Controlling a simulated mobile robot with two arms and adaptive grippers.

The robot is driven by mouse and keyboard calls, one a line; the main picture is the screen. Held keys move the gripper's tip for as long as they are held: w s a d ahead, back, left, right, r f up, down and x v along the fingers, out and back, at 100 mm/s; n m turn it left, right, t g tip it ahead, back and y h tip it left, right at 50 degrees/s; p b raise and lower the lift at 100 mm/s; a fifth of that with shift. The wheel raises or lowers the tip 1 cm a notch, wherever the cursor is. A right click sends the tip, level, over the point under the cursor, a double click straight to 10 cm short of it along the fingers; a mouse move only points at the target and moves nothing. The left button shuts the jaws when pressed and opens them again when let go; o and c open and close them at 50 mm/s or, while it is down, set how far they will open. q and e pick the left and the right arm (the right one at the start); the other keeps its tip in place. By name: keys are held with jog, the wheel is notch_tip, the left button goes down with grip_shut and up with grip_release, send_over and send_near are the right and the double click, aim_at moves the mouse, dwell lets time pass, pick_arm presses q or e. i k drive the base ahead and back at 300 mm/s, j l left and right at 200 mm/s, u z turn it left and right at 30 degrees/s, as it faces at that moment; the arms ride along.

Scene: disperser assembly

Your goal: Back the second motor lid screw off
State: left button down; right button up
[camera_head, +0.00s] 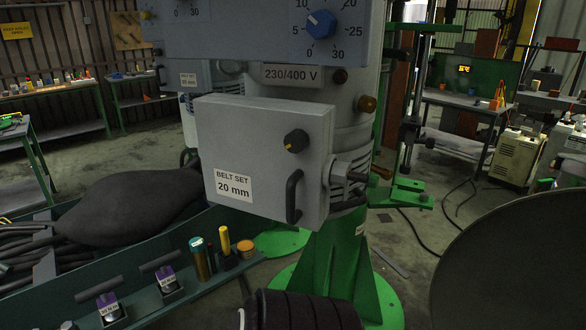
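A grey box-shaped housing (255,120) labelled "BELT SET 20 mm" hangs on the machine column in the middle of the head view. It has a black knob (296,141) with a yellow mark and a dark handle (294,197) on its front. A metal bolt-like part (343,169) sticks out at its right side, with a brown-orange tip (381,172) farther right. A dark round knob (340,76) and a brown one (367,104) sit above it. I cannot tell which part is the second motor lid screw. Neither gripper shows.
A large dark disc (515,260) fills the lower right. Floor shows between the green column base (345,280) and the disc.

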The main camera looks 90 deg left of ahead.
aim_at(298, 140)
jog(key=u, duration=2.9)
